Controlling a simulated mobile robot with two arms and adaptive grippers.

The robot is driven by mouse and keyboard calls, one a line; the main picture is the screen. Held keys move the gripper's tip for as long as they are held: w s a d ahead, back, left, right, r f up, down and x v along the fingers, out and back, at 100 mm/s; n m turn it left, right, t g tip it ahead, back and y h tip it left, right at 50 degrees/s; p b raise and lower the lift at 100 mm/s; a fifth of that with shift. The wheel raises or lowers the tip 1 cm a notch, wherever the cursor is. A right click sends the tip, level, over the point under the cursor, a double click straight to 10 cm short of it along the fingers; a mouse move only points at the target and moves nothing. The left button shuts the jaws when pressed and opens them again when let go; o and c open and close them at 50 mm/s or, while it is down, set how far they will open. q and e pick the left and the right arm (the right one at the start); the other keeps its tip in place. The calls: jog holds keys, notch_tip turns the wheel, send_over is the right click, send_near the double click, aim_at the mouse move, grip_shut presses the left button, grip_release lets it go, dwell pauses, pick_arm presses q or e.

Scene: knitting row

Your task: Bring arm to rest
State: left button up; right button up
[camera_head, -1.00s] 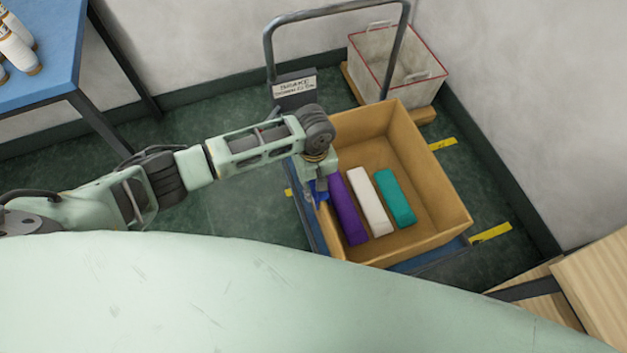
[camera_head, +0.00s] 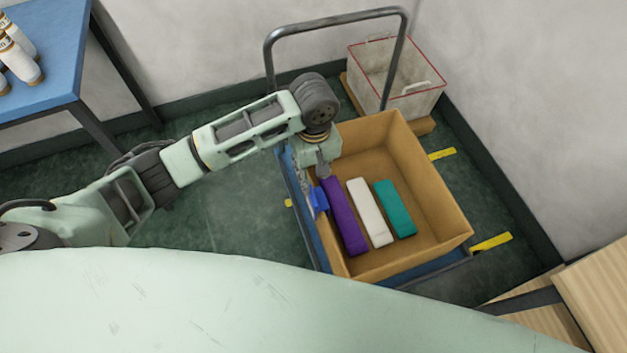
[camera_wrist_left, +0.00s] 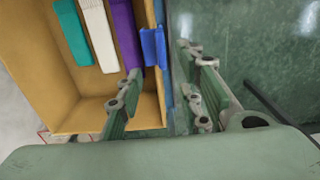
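My left gripper (camera_head: 322,172) is above the left wall of an open cardboard box (camera_head: 445,190). In the left wrist view the gripper (camera_wrist_left: 165,75) has its fingers spread apart, with nothing visibly held between them. Inside the box lie a purple bar (camera_head: 343,215), a white bar (camera_head: 370,212) and a teal bar (camera_head: 396,208), side by side. A small blue piece (camera_head: 319,200) is at the box's left wall, beside the purple bar; it also shows in the left wrist view (camera_wrist_left: 153,47). My right gripper is out of view.
The box stands on a blue cart with a grey handle (camera_head: 335,15). A white bin with red edging (camera_head: 415,80) stands behind it. A blue table (camera_head: 50,60) with white bottles is at the upper left. Green floor (camera_head: 235,205) is clear left of the cart.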

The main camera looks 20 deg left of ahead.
pick_arm(q)
jog(key=s+d+f+m+t+h, duration=0.1)
jog(key=s+d+m+t+h, duration=0.2)
jog(key=s+m, duration=0.5)
jog(key=s+a+y, duration=0.3)
jog(key=s+a, duration=0.8)
jog(key=a, duration=0.1)
notch_tip(320, 180, down, 26)
jog(key=s+m, duration=0.1)
jog(key=s, duration=0.2)
jog(key=s+a+f+g, duration=0.1)
jog(key=s+f, duration=0.7)
jog(key=s+a+f+g, duration=0.1)
jog(key=s+a+f, duration=0.1)
jog(key=s+f, duration=0.5)
jog(key=shift+s+a+f, duration=0.3)
jog(key=shift+s+f, duration=0.05)
jog(key=shift+s, duration=0.3)
